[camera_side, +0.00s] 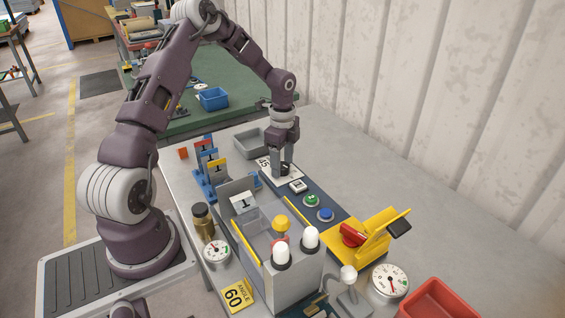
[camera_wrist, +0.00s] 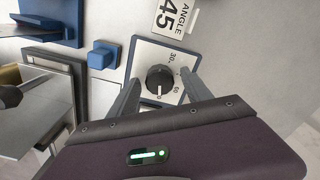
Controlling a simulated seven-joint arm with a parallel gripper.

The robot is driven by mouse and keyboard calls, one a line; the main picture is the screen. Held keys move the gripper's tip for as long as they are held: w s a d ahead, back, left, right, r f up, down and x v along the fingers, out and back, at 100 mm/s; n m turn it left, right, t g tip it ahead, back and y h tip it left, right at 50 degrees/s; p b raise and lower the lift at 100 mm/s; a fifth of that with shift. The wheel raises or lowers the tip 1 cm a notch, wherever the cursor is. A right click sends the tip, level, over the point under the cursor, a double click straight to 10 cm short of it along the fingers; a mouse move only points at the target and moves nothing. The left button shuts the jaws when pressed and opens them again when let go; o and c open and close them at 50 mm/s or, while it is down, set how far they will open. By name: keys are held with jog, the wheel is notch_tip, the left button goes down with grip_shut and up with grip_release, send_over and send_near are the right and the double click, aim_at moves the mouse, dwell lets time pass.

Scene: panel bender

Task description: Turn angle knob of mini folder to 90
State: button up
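In the wrist view a round black knob (camera_wrist: 160,79) with a white pointer line sits on a white dial plate (camera_wrist: 148,50) with a dark blue border. The pointer line runs toward the bottom of the picture. A "30" mark shows above the knob and a small mark that looks like "60" to its right. My gripper (camera_wrist: 161,76) is open, one finger on each side of the knob, with gaps visible. In the side view my gripper (camera_side: 283,172) points down over the dial at the far end of the dark blue panel (camera_side: 335,220), and its fingers mostly hide the knob.
An "ANGLE 45" card (camera_wrist: 176,18) lies beside the dial. A blue block (camera_wrist: 102,55) is close to the left finger. Green (camera_side: 311,201) and blue (camera_side: 325,215) buttons and a yellow unit with a red knob (camera_side: 352,235) stand nearer the camera.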

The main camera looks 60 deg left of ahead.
aim_at(282, 165)
notch_tip(282, 165, up, 7)
jog(key=shift+r, duration=0.1)
dwell(0.5)
dwell(1.0)
